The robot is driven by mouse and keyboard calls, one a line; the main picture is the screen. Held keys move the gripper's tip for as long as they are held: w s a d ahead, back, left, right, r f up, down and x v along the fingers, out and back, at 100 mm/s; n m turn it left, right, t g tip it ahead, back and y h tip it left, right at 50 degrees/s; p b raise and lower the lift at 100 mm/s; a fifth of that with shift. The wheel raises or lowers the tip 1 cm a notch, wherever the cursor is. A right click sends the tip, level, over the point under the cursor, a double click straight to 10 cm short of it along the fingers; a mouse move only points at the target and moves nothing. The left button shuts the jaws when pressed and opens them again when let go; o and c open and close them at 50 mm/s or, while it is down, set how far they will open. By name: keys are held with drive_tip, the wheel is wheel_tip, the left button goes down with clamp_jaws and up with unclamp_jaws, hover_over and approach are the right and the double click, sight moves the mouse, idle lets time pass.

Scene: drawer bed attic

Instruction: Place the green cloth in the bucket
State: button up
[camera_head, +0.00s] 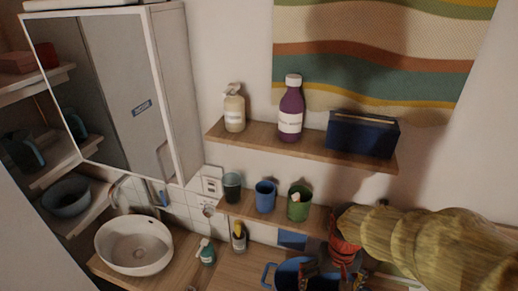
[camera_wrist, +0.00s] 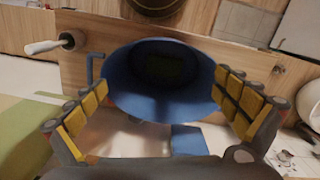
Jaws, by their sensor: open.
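A blue bucket (camera_head: 284,272) with a side handle stands on the wooden counter at the bottom of the head view. In the wrist view the bucket (camera_wrist: 150,108) lies open towards me, between and beyond my fingers. A dark greenish patch (camera_wrist: 168,66) shows deep inside it. It may be the green cloth, but shadow hides its shape. My gripper (camera_wrist: 161,84) is open, with yellow pads apart and nothing between them. In the head view my gripper (camera_head: 322,277) is over the bucket, partly cut off by the lower edge.
A white basin (camera_head: 135,245) and small bottles stand left on the counter. Above are a shelf with cups (camera_head: 265,196) and a higher shelf with a purple bottle (camera_head: 290,110). A mirrored cabinet (camera_head: 115,95) hangs left. A white-handled item (camera_wrist: 48,46) lies beside the bucket.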

drive_tip(key=s+r+t+b, duration=0.6)
drive_tip(key=s+r+b, duration=0.1)
drive_tip(key=b, duration=0.2)
drive_tip(key=shift+s+r+n, duration=0.2)
drive_tip(key=shift+r+n, duration=0.1)
drive_tip(key=shift+n, duration=0.1)
drive_tip(key=shift+a, duration=0.15)
